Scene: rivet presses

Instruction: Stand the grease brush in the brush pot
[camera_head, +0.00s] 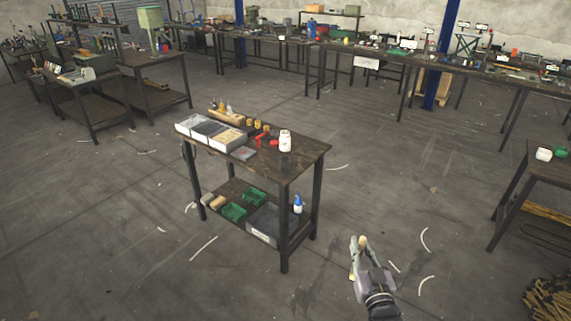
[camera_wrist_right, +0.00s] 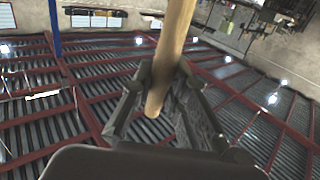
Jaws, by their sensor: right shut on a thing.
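My right gripper (camera_head: 361,245) is at the lower right of the head view, over open floor and away from the tables. In the right wrist view its fingers (camera_wrist_right: 165,88) are shut on a round, light wooden handle (camera_wrist_right: 176,45), which fits the grease brush. The handle's rounded end sticks out past the fingers, and the rest runs out of the top of the picture; no bristles show there. I cannot tell which container is the brush pot. My left gripper is not in view.
A dark table (camera_head: 300,160) in the middle holds white-edged trays (camera_head: 228,140), a white bottle (camera_head: 285,141) and small red and yellow items. Its lower shelf holds green bins (camera_head: 234,212). Another table at right carries a white container (camera_head: 543,155). Open floor lies between them.

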